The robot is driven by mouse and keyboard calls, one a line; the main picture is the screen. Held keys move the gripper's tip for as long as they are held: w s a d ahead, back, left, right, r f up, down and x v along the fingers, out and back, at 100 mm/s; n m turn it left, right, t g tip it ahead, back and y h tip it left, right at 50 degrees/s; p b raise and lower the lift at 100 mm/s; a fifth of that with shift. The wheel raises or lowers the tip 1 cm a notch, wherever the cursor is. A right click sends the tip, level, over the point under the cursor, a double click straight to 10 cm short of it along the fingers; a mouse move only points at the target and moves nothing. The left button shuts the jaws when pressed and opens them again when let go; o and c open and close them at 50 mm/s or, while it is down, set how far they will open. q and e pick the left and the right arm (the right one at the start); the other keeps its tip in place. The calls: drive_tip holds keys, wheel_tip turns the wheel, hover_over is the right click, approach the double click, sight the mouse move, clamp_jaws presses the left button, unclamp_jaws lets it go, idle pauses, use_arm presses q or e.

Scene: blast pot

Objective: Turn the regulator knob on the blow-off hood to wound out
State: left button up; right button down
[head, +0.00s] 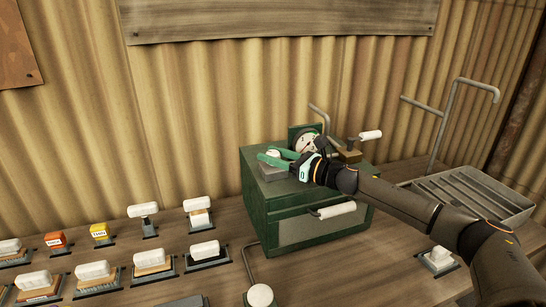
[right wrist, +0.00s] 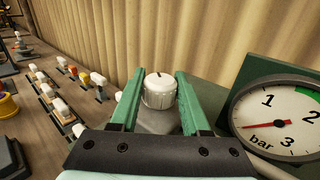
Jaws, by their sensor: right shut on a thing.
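The blow-off hood is a green box (head: 256,211) on the wooden bench in the head view, with a glazed front. The regulator knob (right wrist: 160,92) is white and ridged, with a dark mark on its top near the far edge. It stands on a grey block (head: 272,174) on top of the hood. My right gripper (right wrist: 157,85) has its green fingers on either side of the knob, shut on it. In the head view my right gripper (head: 276,158) reaches in from the right and partly hides the knob. My left gripper is not in view.
A round gauge (right wrist: 278,114) marked bar stands beside the gripper, its red needle lying nearly level. A white-handled lever (head: 370,135) is behind my wrist. A grey slatted tray (head: 472,197) is at right. Several white-handled brushes or stamps (head: 150,258) fill the bench at left.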

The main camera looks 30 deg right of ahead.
drive_tip(key=shift+w+d+r+n+y, duration=0.1)
drive_tip(key=shift+d+n+y, duration=0.1)
drive_tip(key=shift+n+y, duration=0.35)
drive_tip(key=n+g+y+b, duration=0.3)
drive_tip(key=y+b, duration=0.1)
drive_tip(key=b, duration=0.1)
drive_tip(key=shift+a+b, duration=0.1)
drive_tip(key=shift+b, duration=0.25)
drive_tip(key=n+g+y+b, duration=0.1)
drive_tip(key=g+y+b, duration=0.1)
drive_tip(key=b, duration=0.2)
drive_tip(key=shift+n, duration=0.35)
drive_tip(key=shift+n+g+y+b, duration=0.3)
drive_tip(key=shift+g+b, duration=0.2)
drive_tip(key=shift+b, duration=0.1)
drive_tip(key=shift+r+g+b, duration=0.1)
drive_tip(key=shift+g+b, duration=0.3)
drive_tip(key=shift+b, duration=0.05)
drive_tip(key=shift+n+y+b, duration=0.3)
drive_tip(key=shift+n+y, duration=0.05)
drive_tip(key=shift+n, duration=0.05)
